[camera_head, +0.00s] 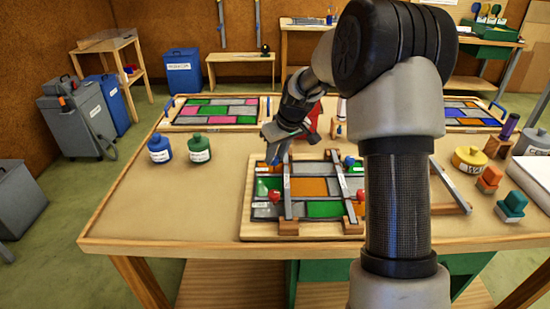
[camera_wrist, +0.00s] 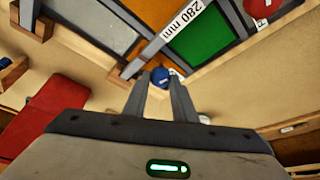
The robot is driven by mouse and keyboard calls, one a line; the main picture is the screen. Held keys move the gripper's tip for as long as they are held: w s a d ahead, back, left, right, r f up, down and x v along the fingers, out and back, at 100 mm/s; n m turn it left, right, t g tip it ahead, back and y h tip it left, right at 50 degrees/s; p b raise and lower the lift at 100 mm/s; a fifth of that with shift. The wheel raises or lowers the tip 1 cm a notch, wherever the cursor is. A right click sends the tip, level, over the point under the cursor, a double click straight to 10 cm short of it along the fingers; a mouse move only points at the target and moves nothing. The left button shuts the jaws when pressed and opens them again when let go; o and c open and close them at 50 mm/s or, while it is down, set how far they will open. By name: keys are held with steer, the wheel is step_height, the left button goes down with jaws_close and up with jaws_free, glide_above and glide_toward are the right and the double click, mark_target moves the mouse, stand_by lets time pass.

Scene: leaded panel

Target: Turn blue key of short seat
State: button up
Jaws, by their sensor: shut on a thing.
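The leaded panel (camera_head: 323,209) lies on a wooden board, with green, orange and grey panes crossed by two grey bars. The left bar (camera_head: 287,187) carries a 280 mm label, readable on the bar in the wrist view (camera_wrist: 163,38). A blue key (camera_wrist: 160,76) stands at that bar's far end, between my fingertips. My gripper (camera_wrist: 160,92) is shut on this blue key; in the head view my gripper (camera_head: 274,157) comes down over it and mostly hides it. Another blue key (camera_head: 349,161) is at the right bar.
Blue (camera_head: 159,148) and green (camera_head: 199,148) bottles stand at the table's left. Other panels (camera_head: 217,111) lie at the back. Orange (camera_head: 489,179) and teal (camera_head: 512,206) blocks sit at the right. My arm hides part of the panel's right side. The table's front left is clear.

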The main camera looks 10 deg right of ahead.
steer(key=n, duration=0.2)
steer(key=n+g+y, duration=0.1)
steer(key=n, duration=0.1)
steer(key=shift+w+d+n+y+p, duration=0.1)
steer(key=shift+d+n+y+p, duration=0.1)
steer(key=shift+n+y+p, duration=0.15)
steer(key=n+p, duration=0.1)
steer(key=n, duration=0.1)
steer(key=n+g+p, duration=0.1)
steer(key=n, duration=0.1)
steer(key=shift+w+r+n+g+y, duration=0.1)
steer(key=shift+w+n+g+y, duration=0.05)
steer(key=shift+n+g+y, duration=0.15)
steer(key=n+g+p, duration=0.1)
steer(key=n, duration=0.1)
steer(key=n+g+p, duration=0.1)
steer(key=n+p, duration=0.1)
steer(key=n, duration=0.1)
steer(key=shift+w, duration=0.15)
steer(key=shift+f+n+g+p, duration=0.1)
steer(key=shift+n+g+p, duration=0.35)
steer(key=shift+n, duration=0.6)
steer(key=shift+f+n+g+p, duration=0.1)
steer(key=shift+n+g+p, duration=0.3)
steer(key=shift+n, duration=0.6)
steer(key=o, duration=1)
steer(key=shift+w, duration=0.1)
steer(key=shift+r, duration=0.15)
